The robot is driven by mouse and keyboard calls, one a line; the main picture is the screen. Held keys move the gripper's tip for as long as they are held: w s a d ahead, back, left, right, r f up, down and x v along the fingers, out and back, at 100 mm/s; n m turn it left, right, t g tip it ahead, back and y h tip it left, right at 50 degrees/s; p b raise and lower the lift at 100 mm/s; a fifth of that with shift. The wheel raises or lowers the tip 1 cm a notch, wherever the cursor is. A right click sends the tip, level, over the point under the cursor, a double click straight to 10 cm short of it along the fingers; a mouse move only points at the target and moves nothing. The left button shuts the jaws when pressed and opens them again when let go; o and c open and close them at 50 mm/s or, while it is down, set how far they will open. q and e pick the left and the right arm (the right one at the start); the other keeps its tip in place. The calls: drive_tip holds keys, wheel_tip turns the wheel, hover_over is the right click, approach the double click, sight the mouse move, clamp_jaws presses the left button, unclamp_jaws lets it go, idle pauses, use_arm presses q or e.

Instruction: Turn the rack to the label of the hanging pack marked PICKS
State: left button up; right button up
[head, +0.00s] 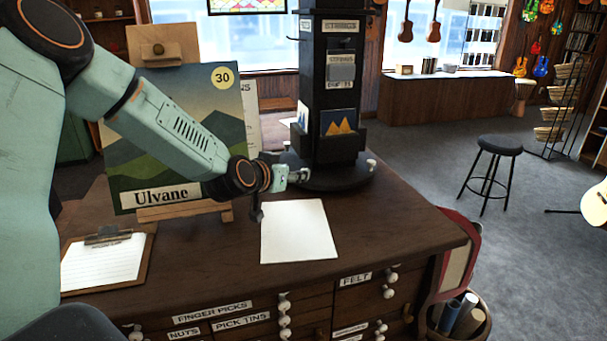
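The rack (322,100) is a black four-sided tower on a round dark base (335,184) at the back of the wooden counter. Its front face has a top label that appears to read STRINGS, a grey hanging pack (341,72) with small print above and below it, and a pocket holding a blue-and-orange card (338,122). I cannot read PICKS on any visible face. Pale knobs (371,164) stand at the base's rim. My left gripper (302,175) is at the base's front-left edge; contact and finger opening are unclear. My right gripper is out of view.
An easel with the Ulvane poster (180,130) stands behind my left arm. A white sheet (298,231) lies before the rack, and a clipboard (105,262) lies at left. A stool (492,165) stands on open grey floor to the right.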

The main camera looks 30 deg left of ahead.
use_arm(q)
drive_tip(key=shift+w+a+f, duration=0.25)
drive_tip(key=shift+w+f, duration=0.2)
drive_tip(key=shift+w, duration=0.15)
drive_tip(key=x, duration=0.4)
drive_tip(key=shift+w+d+f+b, duration=0.1)
drive_tip(key=shift+w+d+b, duration=0.1)
drive_tip(key=shift+b, duration=0.2)
drive_tip(key=shift+s+a+r, duration=0.1)
drive_tip(key=shift+s+r, duration=0.3)
drive_tip(key=shift+s, duration=0.25)
drive_tip(key=shift+c, duration=0.6)
drive_tip(key=shift+w+f, duration=0.35)
drive_tip(key=shift+w, duration=0.2)
drive_tip(key=c, duration=0.5)
drive_tip(key=shift+s, duration=0.1)
clamp_jaws()
